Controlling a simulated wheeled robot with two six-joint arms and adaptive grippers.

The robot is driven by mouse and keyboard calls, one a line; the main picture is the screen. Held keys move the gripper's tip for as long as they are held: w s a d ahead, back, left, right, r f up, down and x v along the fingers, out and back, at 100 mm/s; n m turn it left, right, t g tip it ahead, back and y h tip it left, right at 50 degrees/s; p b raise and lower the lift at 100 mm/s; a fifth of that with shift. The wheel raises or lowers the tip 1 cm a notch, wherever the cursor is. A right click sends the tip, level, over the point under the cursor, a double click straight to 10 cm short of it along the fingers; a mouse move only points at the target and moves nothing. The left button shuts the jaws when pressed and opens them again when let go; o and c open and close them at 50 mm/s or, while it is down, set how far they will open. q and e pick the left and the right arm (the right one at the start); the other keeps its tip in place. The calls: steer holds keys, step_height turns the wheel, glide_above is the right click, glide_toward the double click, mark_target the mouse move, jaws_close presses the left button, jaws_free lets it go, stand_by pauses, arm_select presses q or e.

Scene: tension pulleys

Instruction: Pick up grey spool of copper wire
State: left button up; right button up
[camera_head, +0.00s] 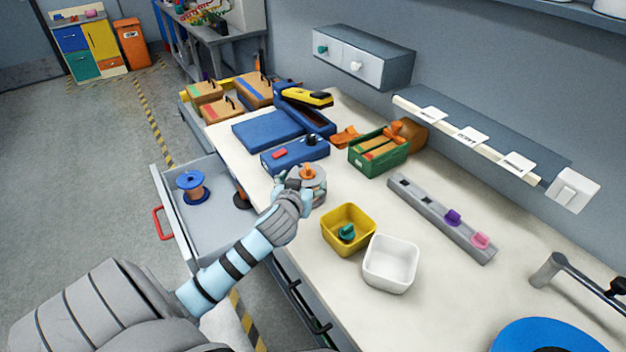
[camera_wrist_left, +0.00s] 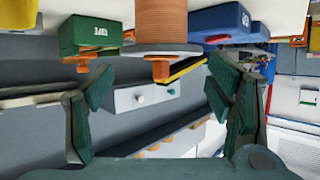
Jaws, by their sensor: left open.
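The grey spool of copper wire (camera_head: 313,174) is on the workbench, near its front edge, with a grey top flange and an orange-brown core. My left gripper (camera_head: 293,190) is right at it and hides part of its left side. In the left wrist view a copper winding (camera_wrist_left: 161,22) shows at the top centre, between and beyond the open fingers of my left gripper (camera_wrist_left: 160,90). The space between those fingers is empty, and contact with the spool cannot be told. My right gripper is in neither view.
An open drawer (camera_head: 172,218) holds a blue spool (camera_head: 190,181) and a dark one (camera_head: 242,197). A blue device (camera_head: 293,157), a green crate (camera_head: 378,158), a yellow bin (camera_head: 347,215) and a white bin (camera_head: 390,263) stand around the spool. A grey rail (camera_head: 430,210) lies farther right.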

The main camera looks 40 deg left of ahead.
arm_select(q)
steer(key=f, duration=0.2)
steer(key=s+f+b, duration=0.1)
steer(key=f, duration=0.1)
steer(key=shift+f, duration=0.4)
steer(key=b+x, duration=0.1)
steer(key=x, duration=0.7)
steer(key=shift+w+d+r+b, duration=0.1)
steer(key=shift+b, duration=0.2)
steer(key=shift+r, duration=0.1)
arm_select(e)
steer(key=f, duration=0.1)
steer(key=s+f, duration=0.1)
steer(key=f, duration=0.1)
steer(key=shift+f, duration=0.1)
arm_select(q)
jaws_close()
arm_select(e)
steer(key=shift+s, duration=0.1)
